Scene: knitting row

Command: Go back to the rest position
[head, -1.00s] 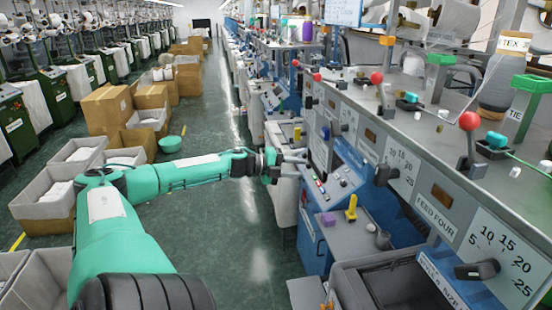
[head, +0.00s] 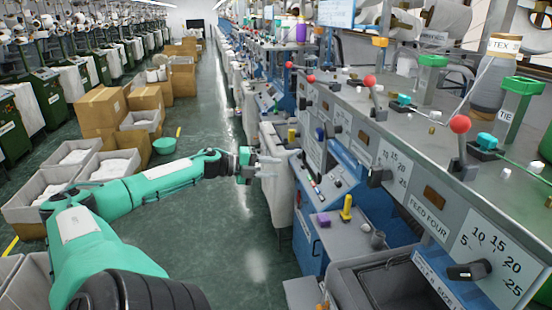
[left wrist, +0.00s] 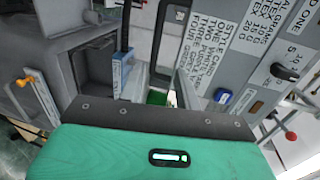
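My left gripper (head: 272,166) is at the end of my green and black arm, which reaches in from the left in the head view. Its two grey fingers are apart, with nothing seen between them. It hangs over the aisle just left of the blue and grey machine's control panel (head: 333,180), and I cannot tell whether it touches the white cloth-like panel behind it. In the left wrist view the green housing fills the bottom, with machine labels (left wrist: 213,50) beyond. My right gripper is not in view.
The knitting machine row with red-knobbed levers (head: 460,125) fills the right side. A yellow peg (head: 347,207) and a purple block (head: 324,220) sit on its ledge. Grey bins (head: 25,206), cardboard boxes (head: 102,108) and a green bowl (head: 165,146) stand left. The aisle floor (head: 225,225) is clear.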

